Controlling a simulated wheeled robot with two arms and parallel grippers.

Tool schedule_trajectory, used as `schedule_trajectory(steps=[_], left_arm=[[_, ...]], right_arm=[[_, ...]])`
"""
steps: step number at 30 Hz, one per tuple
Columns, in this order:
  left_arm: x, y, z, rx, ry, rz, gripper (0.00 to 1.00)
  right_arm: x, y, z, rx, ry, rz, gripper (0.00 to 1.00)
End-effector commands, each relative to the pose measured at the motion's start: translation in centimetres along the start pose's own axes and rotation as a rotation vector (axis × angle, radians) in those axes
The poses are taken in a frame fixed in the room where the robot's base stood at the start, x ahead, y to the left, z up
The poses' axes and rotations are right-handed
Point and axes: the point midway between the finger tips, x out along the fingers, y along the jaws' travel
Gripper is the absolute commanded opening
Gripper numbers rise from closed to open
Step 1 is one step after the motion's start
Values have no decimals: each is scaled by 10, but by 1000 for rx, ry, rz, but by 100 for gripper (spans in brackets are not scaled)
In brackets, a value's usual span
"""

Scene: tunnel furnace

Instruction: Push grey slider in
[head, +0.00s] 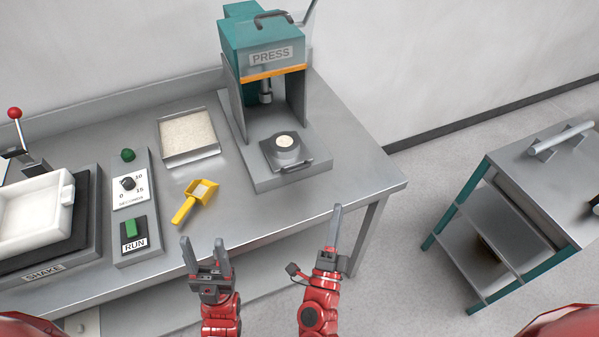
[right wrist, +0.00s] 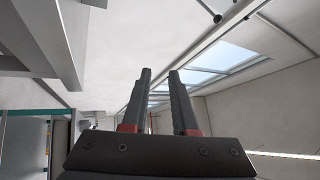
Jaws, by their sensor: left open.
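The grey slider (head: 268,153) sits at the foot of the teal press (head: 262,45). It has a dark handle at its front and carries a round die with pale powder in it. The slider sticks out in front of the press opening. My left gripper (head: 204,241) is open and empty, near the table's front edge, left of and nearer than the press. My right gripper (head: 336,207) is nearer than the slider and to its right, seen edge-on, fingers up. In the right wrist view its fingers (right wrist: 160,71) stand apart with nothing between them.
A powder tray (head: 188,138), a yellow scoop (head: 193,204), a RUN control panel (head: 131,210) and a shaker with a white tray (head: 35,213) are on the table (head: 235,215). A grey-topped cart (head: 530,170) stands apart at the right.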

Motion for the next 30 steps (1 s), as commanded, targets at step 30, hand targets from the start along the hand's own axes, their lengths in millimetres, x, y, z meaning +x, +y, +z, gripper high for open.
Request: schedule_trajectory(steps=[30], left_arm=[[38, -2, -6, 0, 0, 0, 56]], right_arm=[[104, 40, 128, 337, -252, 203, 27]])
